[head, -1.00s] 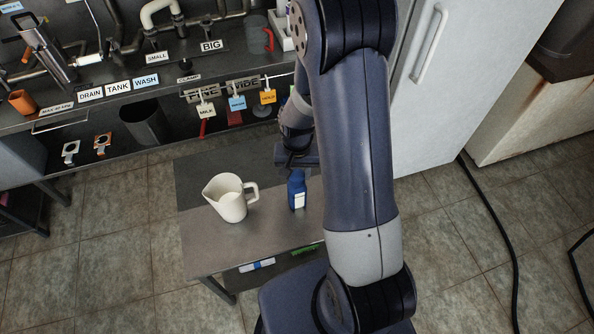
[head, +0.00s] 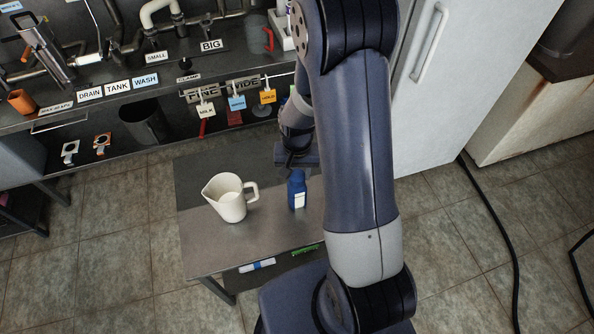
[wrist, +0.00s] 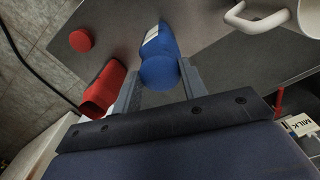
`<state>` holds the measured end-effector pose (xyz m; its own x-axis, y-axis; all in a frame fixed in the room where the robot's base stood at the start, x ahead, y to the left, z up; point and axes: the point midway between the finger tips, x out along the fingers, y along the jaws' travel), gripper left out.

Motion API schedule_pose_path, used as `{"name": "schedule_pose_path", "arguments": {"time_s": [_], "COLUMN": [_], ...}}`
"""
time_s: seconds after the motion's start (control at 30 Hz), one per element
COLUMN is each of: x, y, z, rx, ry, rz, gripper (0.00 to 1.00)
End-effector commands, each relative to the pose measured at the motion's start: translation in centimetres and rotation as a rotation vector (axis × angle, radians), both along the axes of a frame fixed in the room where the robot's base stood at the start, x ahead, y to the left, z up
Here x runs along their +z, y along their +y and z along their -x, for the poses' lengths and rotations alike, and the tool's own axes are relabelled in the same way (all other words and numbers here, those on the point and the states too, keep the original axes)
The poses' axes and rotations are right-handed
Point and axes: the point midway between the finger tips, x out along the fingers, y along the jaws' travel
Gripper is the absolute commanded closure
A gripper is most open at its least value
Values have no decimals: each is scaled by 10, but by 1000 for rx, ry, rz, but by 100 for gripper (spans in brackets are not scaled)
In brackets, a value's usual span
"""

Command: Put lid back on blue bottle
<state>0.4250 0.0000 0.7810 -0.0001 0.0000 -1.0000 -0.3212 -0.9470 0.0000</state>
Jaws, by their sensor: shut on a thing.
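The blue bottle (head: 297,194) with a white label stands upright on the metal table, and it also shows in the wrist view (wrist: 157,40). My gripper (wrist: 160,75) is above the bottle's top, with a finger on each side of a round blue lid (wrist: 159,74). The fingers are shut on this lid. The lid lines up with the bottle's top in the wrist view; I cannot tell whether it is seated or just above. In the head view my gripper (head: 295,163) is over the bottle, and its fingertips are hard to make out.
A white jug (head: 229,200) stands left of the bottle on the table (head: 215,258). The wrist view shows a red round cap (wrist: 81,40) and a red container (wrist: 103,88) close to the left finger. A rack with hanging tags (head: 237,103) is behind.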

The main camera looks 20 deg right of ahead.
Motion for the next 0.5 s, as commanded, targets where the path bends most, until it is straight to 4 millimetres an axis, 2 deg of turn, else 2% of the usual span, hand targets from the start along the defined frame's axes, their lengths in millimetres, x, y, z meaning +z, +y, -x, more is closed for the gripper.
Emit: {"name": "schedule_pose_path", "arguments": {"time_s": [0.1, 0.13, 0.4, 0.5], "x": [0, 0, 0, 0], "y": [0, 0, 0, 0], "z": [0, 0, 0, 0], "rx": [0, 0, 0, 0], "ry": [0, 0, 0, 0], "rz": [0, 0, 0, 0], "gripper": [80, 58, 36, 34]}}
